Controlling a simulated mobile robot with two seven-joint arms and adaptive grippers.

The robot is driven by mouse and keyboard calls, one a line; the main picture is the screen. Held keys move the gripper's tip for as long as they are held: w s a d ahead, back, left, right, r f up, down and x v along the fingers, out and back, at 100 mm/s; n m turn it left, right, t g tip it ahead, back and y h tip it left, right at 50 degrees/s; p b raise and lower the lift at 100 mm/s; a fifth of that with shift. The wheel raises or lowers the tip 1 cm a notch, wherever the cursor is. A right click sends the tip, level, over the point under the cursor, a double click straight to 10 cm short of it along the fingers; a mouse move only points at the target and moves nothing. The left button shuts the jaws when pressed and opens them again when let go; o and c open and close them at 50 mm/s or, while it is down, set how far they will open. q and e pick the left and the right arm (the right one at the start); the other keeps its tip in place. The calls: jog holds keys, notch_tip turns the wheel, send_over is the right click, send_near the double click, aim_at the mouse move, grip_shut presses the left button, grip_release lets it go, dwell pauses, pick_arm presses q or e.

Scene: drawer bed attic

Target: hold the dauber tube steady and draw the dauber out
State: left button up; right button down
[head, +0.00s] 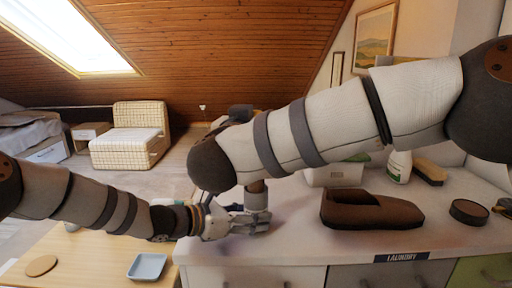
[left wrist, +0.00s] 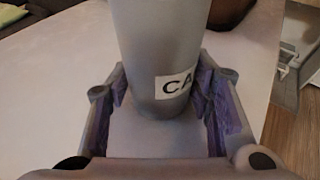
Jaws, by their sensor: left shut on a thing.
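The dauber tube (left wrist: 160,50) is a grey, tapering cylinder with a white label reading "CA", the rest cut off. It fills the middle of the left wrist view, and its upper end runs out of the picture. My left gripper (head: 250,224) is low over the left end of the white counter. In the left wrist view its purple-padded fingers (left wrist: 165,105) are on both sides of the tube, shut on it. The dauber cannot be made out. My right arm crosses the head view from the right, and its gripper is not clearly visible behind its own links.
A brown shoe (head: 370,211), a dark round tin (head: 468,212), a white bottle (head: 399,166), a brush (head: 430,172) and a pale box (head: 335,174) stand on the counter (head: 300,240). A wooden table at lower left holds a blue tray (head: 148,266) and a round disc (head: 41,265).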

pick_arm(q)
jog(key=shift+f, duration=0.1)
pick_arm(e)
jog(key=shift+r, duration=0.45)
pick_arm(q)
jog(key=o, duration=1.3)
jog(key=shift+o, duration=0.2)
